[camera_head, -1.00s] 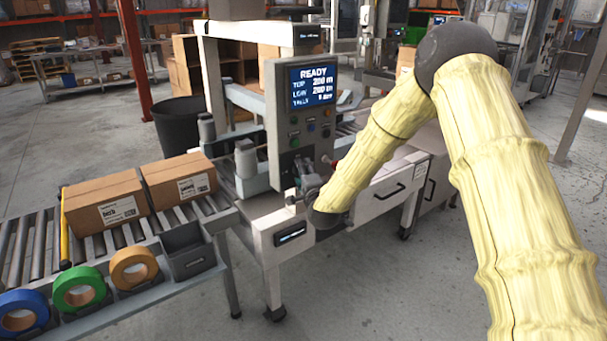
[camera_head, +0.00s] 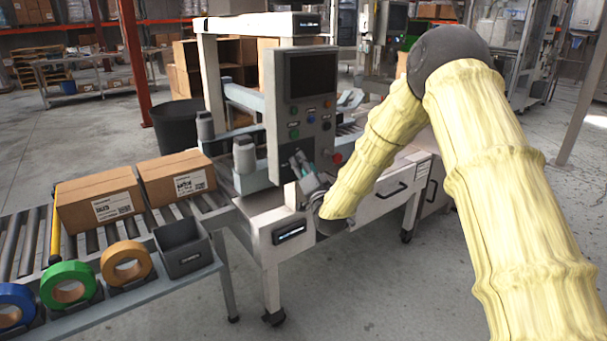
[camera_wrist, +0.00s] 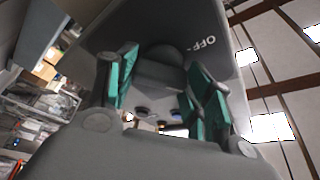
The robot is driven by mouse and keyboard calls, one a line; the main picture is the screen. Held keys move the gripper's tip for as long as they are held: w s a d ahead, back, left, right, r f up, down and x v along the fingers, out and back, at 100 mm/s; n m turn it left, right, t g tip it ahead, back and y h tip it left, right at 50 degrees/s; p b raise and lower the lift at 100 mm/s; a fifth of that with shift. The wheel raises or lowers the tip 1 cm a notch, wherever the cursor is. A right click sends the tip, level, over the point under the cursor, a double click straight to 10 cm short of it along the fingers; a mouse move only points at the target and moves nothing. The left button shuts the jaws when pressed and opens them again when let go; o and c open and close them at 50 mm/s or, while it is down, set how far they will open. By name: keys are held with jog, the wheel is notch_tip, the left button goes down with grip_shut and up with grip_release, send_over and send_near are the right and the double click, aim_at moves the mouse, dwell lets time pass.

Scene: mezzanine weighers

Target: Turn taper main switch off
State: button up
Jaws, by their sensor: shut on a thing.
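The taper's grey control box (camera_head: 275,125) stands upright on the machine, with a dark, blank screen (camera_head: 313,75) and coloured buttons below it. My gripper (camera_head: 306,172) is at the lower part of this box. In the wrist view the main switch (camera_wrist: 160,72) is a dark grey rotary knob on a grey plate marked "OFF" (camera_wrist: 196,42). My gripper's green-padded fingers (camera_wrist: 163,82) stand on both sides of the knob and are shut on it. In the head view the gripper and forearm hide the switch.
Two cartons (camera_head: 95,205) lie on the roller conveyor at left, with tape rolls (camera_head: 127,262) and a grey bin (camera_head: 183,250) in front. The floor in front is clear.

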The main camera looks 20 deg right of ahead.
jog(key=shift+d+f+n+y+b, duration=0.1)
jog(key=shift+n+y+b, duration=0.9)
jog(key=shift+n, duration=1.35)
jog(key=shift+d+f+n+y+b, duration=0.1)
jog(key=shift+n+y+b, duration=0.55)
jog(key=shift+n+y, duration=1.15)
jog(key=shift+f+n+y+b, duration=0.1)
jog(key=shift+n+y+b, duration=0.6)
jog(key=shift+n, duration=2.15)
jog(key=shift+r, duration=0.1)
jog(key=o, duration=1)
jog(key=v, duration=1.2)
jog(key=shift+w, duration=0.1)
